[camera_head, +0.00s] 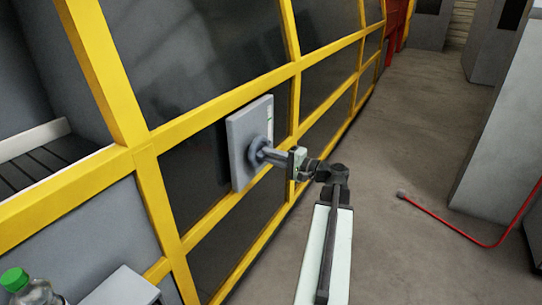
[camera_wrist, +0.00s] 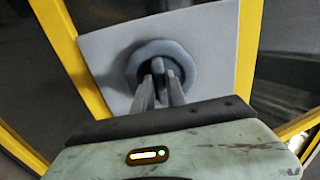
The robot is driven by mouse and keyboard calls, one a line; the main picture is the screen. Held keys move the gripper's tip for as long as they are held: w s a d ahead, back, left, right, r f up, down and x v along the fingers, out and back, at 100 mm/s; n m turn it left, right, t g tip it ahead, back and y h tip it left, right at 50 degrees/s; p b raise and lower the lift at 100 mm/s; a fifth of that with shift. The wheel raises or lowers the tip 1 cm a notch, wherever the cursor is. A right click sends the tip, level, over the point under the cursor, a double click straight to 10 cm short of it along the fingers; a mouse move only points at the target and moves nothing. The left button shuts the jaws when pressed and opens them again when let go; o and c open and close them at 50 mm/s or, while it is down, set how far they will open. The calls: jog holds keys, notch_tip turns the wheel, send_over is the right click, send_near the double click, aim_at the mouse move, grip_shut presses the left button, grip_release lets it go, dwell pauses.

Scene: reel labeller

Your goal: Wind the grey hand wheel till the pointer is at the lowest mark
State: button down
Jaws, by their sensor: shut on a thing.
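The grey hand wheel (camera_head: 256,151) sits on a light grey panel (camera_head: 240,135) fixed to the yellow-framed machine. It also shows in the wrist view (camera_wrist: 190,55) as a thick ring, face on, with its centre partly hidden by my fingers. My gripper (camera_head: 272,155) reaches the wheel from the right, and in the wrist view its fingers (camera_wrist: 158,82) are shut on a grey part at the wheel's middle. A pale strip with a green patch (camera_head: 269,118) runs up the panel's right side. The pointer and the marks are too small to make out.
Yellow bars (camera_head: 215,118) frame dark panes around the panel. A green-capped bottle (camera_head: 18,283) and a grey box (camera_head: 122,287) stand at the lower left. A red cable (camera_head: 455,231) lies on the floor at right, before a grey cabinet (camera_head: 505,140). Open floor lies right of the machine.

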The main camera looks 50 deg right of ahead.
jog(key=c, duration=1.4)
grip_release()
jog(key=shift+o, duration=0.2)
jog(key=shift+s, duration=0.1)
jog(key=v, duration=0.7)
jog(key=shift+s, duration=0.35)
jog(key=shift+d, duration=0.15)
